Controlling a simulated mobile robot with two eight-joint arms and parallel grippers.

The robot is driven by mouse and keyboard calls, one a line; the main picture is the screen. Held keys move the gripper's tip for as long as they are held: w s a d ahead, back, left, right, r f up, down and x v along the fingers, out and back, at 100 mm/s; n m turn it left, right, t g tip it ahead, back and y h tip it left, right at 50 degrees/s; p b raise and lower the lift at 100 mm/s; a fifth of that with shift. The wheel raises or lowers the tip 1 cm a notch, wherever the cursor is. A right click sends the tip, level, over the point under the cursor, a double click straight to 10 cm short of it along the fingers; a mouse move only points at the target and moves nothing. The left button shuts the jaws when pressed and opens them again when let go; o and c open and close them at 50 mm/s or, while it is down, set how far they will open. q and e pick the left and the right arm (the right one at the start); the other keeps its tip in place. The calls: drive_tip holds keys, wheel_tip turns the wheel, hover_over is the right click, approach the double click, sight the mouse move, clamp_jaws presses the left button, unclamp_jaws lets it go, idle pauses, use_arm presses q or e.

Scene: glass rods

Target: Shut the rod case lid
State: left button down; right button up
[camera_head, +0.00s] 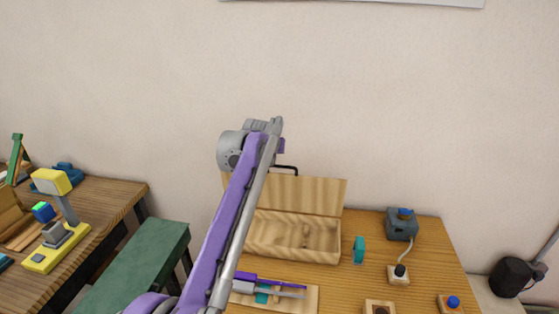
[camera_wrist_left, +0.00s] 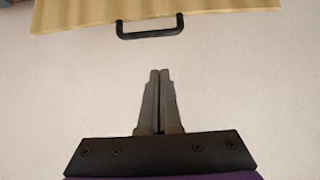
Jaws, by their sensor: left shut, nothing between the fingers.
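The rod case (camera_head: 335,242) is a light wooden box at the back of the right table. Its lid (camera_head: 322,195) stands up open at the rear, with a black handle (camera_head: 288,168) on its top edge. In the left wrist view, my left gripper (camera_wrist_left: 159,72) is shut and empty. Its tips point at the handle (camera_wrist_left: 150,35) on the lid edge (camera_wrist_left: 220,9), with a visible gap between. The fingers are not clear in the head view. My right gripper is not in view.
On the right table (camera_head: 430,250), a tray (camera_head: 312,297) with purple and grey pieces lies before the case. A teal piece (camera_head: 359,250) and a grey device (camera_head: 400,225) stand to its right. A green bench (camera_head: 140,265) and another table (camera_head: 110,200) are at left.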

sight(279, 166)
use_arm(q)
drive_tip(key=w+d+r+p+x, duration=0.1)
drive_tip(key=p+x, duration=0.1)
drive_tip(key=x, duration=0.8)
drive_tip(key=s, duration=0.1)
drive_tip(key=s+f+b, duration=0.1)
drive_tip(key=s+a+b, duration=0.1)
drive_tip(key=s, duration=0.1)
drive_tip(key=shift+s+f, duration=0.1)
drive_tip(key=shift+f, duration=0.35)
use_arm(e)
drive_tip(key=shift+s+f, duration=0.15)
